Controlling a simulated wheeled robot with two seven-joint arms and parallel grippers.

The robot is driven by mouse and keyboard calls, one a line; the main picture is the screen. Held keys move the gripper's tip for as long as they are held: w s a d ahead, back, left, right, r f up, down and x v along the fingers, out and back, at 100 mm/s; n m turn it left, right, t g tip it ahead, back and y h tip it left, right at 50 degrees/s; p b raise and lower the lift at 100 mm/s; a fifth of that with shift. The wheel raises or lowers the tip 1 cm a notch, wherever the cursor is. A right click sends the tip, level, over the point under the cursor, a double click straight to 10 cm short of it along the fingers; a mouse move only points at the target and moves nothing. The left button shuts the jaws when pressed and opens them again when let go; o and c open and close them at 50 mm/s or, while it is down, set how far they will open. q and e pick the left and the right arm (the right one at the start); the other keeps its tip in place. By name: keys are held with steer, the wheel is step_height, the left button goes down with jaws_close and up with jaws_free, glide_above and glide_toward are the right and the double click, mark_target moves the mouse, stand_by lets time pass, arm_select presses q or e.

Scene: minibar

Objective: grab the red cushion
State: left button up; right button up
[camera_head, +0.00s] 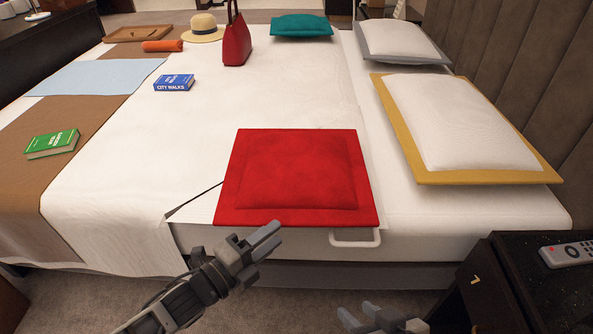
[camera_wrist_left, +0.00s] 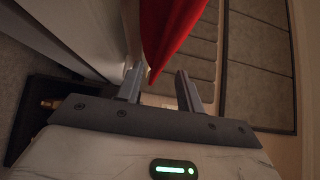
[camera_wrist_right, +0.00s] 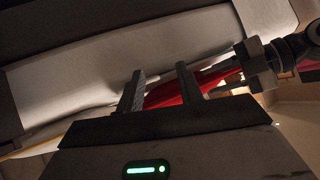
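The red cushion (camera_head: 295,170) lies flat on the near edge of the bed, its front edge slightly overhanging. My left gripper (camera_head: 268,241) is open and empty just in front of the cushion's front edge. In the left wrist view, the red cushion's corner (camera_wrist_left: 168,35) shows between the lines of the open fingers; contact cannot be told. My right gripper (camera_head: 385,322) is open, lower and to the right at the bottom of the head view. In the right wrist view, part of the red cushion (camera_wrist_right: 170,94) shows behind the open fingers, partly hidden by them and my left gripper.
A white handle-like bar (camera_head: 355,239) sticks out below the cushion's front right. A dark nightstand (camera_head: 525,290) with a remote (camera_head: 567,254) stands at the right.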

mark_target(286, 222)
arm_select(q)
steer(key=b+x, duration=0.1)
steer(key=x, duration=0.4)
steer(key=shift+a, duration=0.1)
jaws_close()
steer(key=shift+r, duration=0.15)
